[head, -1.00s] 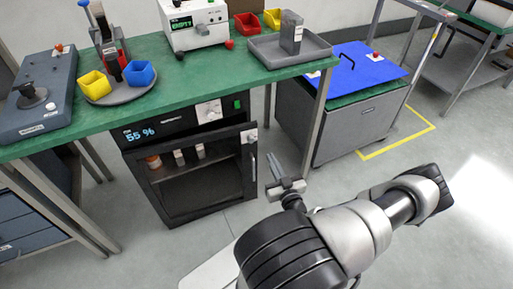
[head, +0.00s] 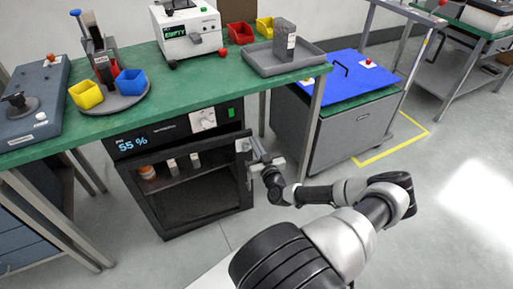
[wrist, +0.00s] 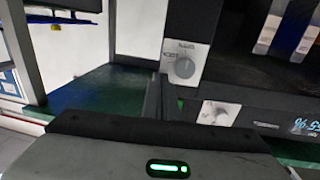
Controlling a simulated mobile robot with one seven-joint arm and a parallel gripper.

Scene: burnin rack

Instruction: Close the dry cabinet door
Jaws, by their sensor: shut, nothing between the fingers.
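The dry cabinet (head: 179,130) is a dark box under the green bench, with a lit humidity readout. Its door (head: 207,226) has a dark frame and clear pane, with bottles visible behind. The door appears slightly ajar at its right side, where a lock knob (head: 243,146) and upright handle (head: 250,172) sit. The lock knob (wrist: 184,67) and panel dial (wrist: 217,113) show in the wrist view. My gripper (head: 257,147) is shut and empty, close to the door's upper right edge. Whether it touches the door cannot be told.
The green bench (head: 190,97) stands above the cabinet and carries a tester (head: 188,30), a grey tray (head: 262,62) and coloured bins. A bench leg (head: 312,125) stands to the right of my gripper. A grey cart (head: 330,125) with a blue top is beyond it. The floor in front is clear.

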